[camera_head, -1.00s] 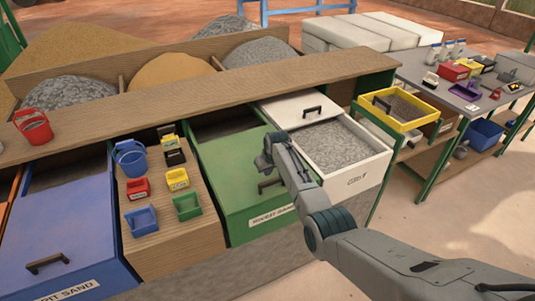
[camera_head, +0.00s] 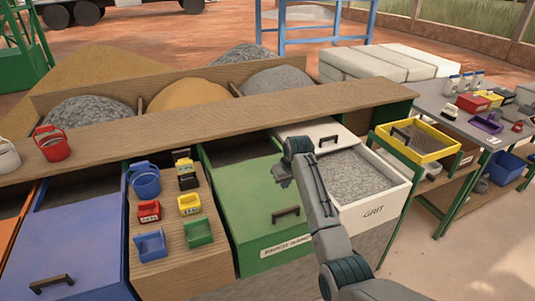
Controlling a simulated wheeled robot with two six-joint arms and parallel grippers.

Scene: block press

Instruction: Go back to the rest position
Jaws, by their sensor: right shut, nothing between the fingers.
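My right arm comes in from the lower right in the head view. My right gripper (camera_head: 283,176) is shut and empty, above the right edge of the green drawer (camera_head: 245,205) and just left of the open white grit drawer (camera_head: 378,210). The grit drawer holds grey gravel (camera_head: 350,175). I cannot tell the gripper's exact height over the drawers. My left gripper is not in view.
A wooden counter (camera_head: 230,113) runs behind the drawers. Small bins and a blue bucket (camera_head: 145,180) stand on a wooden panel, left of the green drawer. A yellow tray (camera_head: 428,141) and a grey table are at right. Open ground lies at lower right.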

